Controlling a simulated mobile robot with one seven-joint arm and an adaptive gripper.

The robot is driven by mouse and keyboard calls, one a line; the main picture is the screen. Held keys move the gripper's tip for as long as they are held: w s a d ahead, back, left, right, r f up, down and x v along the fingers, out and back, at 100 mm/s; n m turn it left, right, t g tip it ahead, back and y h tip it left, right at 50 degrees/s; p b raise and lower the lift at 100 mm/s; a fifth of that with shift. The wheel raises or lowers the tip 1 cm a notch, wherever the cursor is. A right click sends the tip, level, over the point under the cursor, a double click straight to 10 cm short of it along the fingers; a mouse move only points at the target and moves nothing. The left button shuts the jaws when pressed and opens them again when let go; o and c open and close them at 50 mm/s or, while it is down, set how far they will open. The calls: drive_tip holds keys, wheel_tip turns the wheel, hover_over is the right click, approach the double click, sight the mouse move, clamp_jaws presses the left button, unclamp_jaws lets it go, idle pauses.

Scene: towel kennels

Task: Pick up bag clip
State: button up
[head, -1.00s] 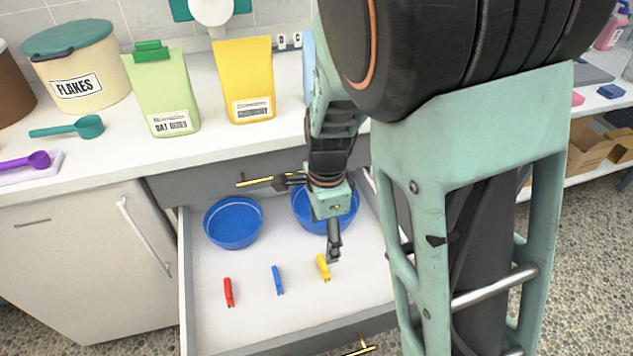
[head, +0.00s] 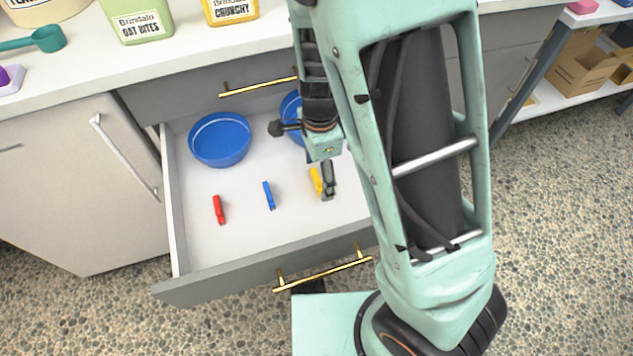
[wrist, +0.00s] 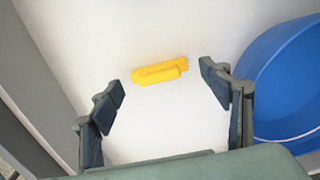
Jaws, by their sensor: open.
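A yellow bag clip (head: 315,181) lies in the open white drawer, near its right part. It also shows in the wrist view (wrist: 159,72), lying flat just ahead of the space between my fingertips. My gripper (wrist: 162,82) is open and empty, with a finger on each side of the clip and none seen touching it. In the head view my gripper (head: 327,188) is over the drawer, partly covering the clip. A blue clip (head: 268,195) and a red clip (head: 219,210) lie to the left on the drawer floor.
A blue bowl (head: 220,140) stands at the drawer's back left. Another blue bowl (wrist: 290,80) is close to my right finger in the wrist view. The drawer's front panel (head: 255,265) and side walls bound the space. Its front floor is mostly clear.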

drive_tip(key=shift+f, duration=0.35)
drive_tip(key=shift+r, duration=0.1)
drive_tip(key=c, duration=0.9)
drive_tip(key=shift+r, duration=0.1)
